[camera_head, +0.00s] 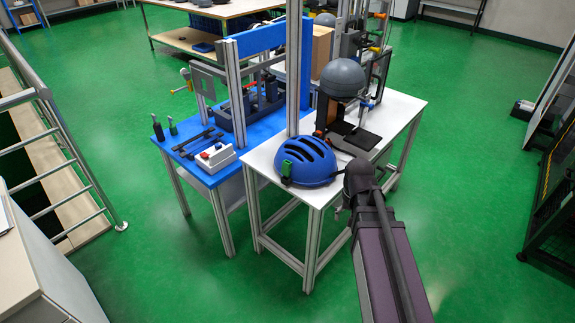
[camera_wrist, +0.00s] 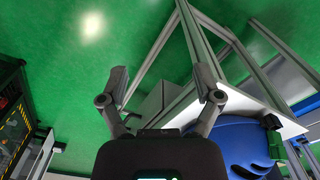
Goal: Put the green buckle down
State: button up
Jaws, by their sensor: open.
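The green buckle (camera_head: 287,168) is at the left side of the blue helmet (camera_head: 312,164), which sits on the white table. The buckle (camera_wrist: 275,144) also shows at the right of the wrist view, against the blue helmet (camera_wrist: 243,148). My gripper (camera_wrist: 162,82) is open, with nothing between its fingers. It is beside the helmet, apart from the buckle. In the head view my arm covers the area to the right of the helmet, and the fingers are hardly visible.
The white table (camera_head: 262,160) also carries a drop tower with a grey dome (camera_head: 343,77) behind the helmet. A blue table (camera_head: 190,160) with tools and a control box (camera_head: 215,157) stands to the left. Green floor is free in front and to the right.

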jog(key=w+a+r+m+p, duration=0.3)
jog(key=w+a+r+p, duration=0.6)
jog(key=w, duration=0.4)
notch_tip(320, 180, up, 7)
jog(key=m+p, duration=0.3)
jog(key=p, duration=0.3)
send_over(286, 163)
jog(key=shift+w+a, duration=0.2)
jog(key=shift+a, duration=0.1)
jog(key=shift+f+b, duration=0.2)
jog(key=shift+b, duration=0.1)
notch_tip(286, 163, down, 8)
jog(key=b, duration=0.8)
jog(key=shift+s+d+f, duration=0.1)
jog(key=shift+d+f, duration=0.05)
jog(key=shift+f, duration=0.05)
jog(key=shift+d+f+b, duration=0.15)
jog(key=shift+f+b, duration=2.45)
jog(key=shift+b, duration=0.2)
